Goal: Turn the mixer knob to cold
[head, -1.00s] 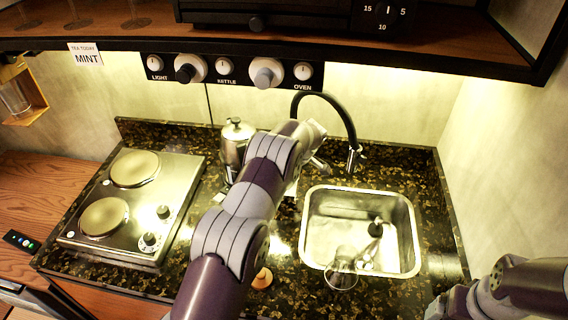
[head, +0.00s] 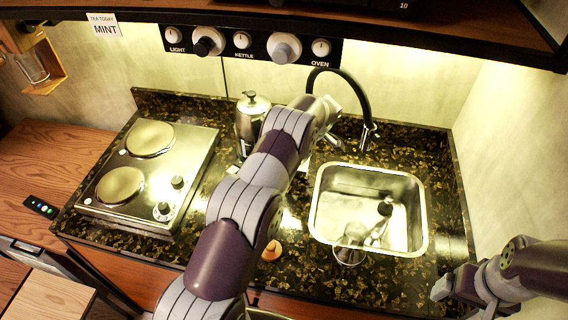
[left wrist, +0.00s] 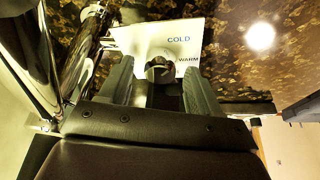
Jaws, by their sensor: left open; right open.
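In the left wrist view the mixer knob (left wrist: 160,66) is a small dark round knob in front of a white plate (left wrist: 140,38) marked COLD, with WARM below it. My left gripper (left wrist: 159,74) is open, with one finger on each side of the knob. I cannot tell whether the fingers touch it, or which mark it points to. In the head view my left arm reaches over the counter to beside the tap (head: 368,134), and its own wrist hides the knob and fingers. My right gripper (head: 446,289) is open and empty at the counter's right front.
A steel sink (head: 333,185) with a glass (head: 349,250) at its front edge lies right of my left arm. A kettle (head: 251,112) and a two-plate hob (head: 150,185) stand to the left. A knob panel (head: 262,46) hangs above.

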